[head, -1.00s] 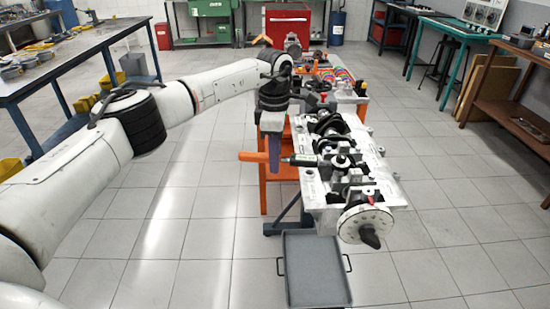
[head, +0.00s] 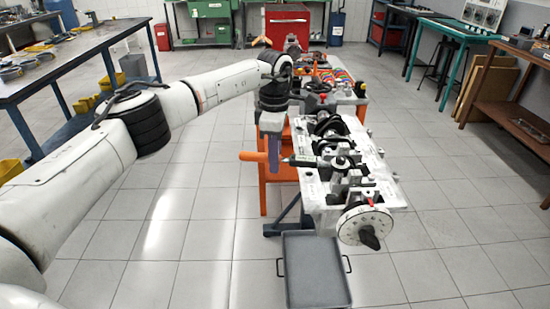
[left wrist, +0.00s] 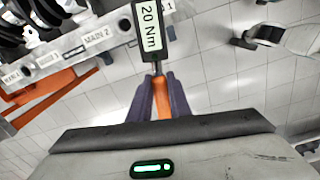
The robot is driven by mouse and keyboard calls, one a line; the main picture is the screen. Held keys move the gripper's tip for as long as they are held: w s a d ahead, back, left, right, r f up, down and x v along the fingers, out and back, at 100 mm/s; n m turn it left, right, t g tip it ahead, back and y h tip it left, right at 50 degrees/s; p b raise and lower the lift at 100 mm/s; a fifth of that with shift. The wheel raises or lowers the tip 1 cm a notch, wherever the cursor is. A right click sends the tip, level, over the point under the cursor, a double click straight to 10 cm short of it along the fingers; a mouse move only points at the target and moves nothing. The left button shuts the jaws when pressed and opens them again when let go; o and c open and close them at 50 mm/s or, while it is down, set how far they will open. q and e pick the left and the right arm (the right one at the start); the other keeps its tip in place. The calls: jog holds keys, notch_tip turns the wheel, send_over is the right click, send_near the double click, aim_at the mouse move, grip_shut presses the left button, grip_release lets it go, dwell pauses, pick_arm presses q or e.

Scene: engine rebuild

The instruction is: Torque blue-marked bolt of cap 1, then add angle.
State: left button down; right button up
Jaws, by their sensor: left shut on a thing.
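My left gripper (head: 273,155) is shut on the orange handle of a torque wrench (head: 302,161), left of the engine block (head: 312,190). The handle sticks out to the left and the dark wrench body reaches over the block's edge. In the left wrist view my purple fingers (left wrist: 160,100) close around the orange handle, and the wrench's dark display (left wrist: 152,28) reads "20 Nm". Labels on the block include "MAIN 2" (left wrist: 96,38); one beside the display is partly covered and ends in "1". The wrench tip and the blue bolt mark cannot be made out.
A white graduated dial (head: 365,223) with a black knob is at the block's near end. A grey tray (head: 317,270) lies below it. An orange stand (head: 283,196) is under the block. A blue workbench (head: 80,55) stands left.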

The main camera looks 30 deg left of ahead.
pick_arm(q)
jog(key=shift+w+a+m, duration=0.2)
jog(key=shift+w+m, duration=0.2)
jog(key=shift+w, duration=0.2)
dwell(0.9)
jog(key=shift+w+a+m+b, duration=0.2)
jog(key=shift+w+m+b, duration=0.4)
jog(key=shift+w, duration=0.2)
jog(key=shift+w+a+r, duration=0.1)
jog(key=shift+w+r, duration=0.05)
jog(key=shift+w, duration=0.05)
dwell(0.6)
jog(key=shift+p, duration=0.4)
jog(key=shift+s+p, duration=0.1)
jog(key=shift+p, duration=0.2)
dwell(0.4)
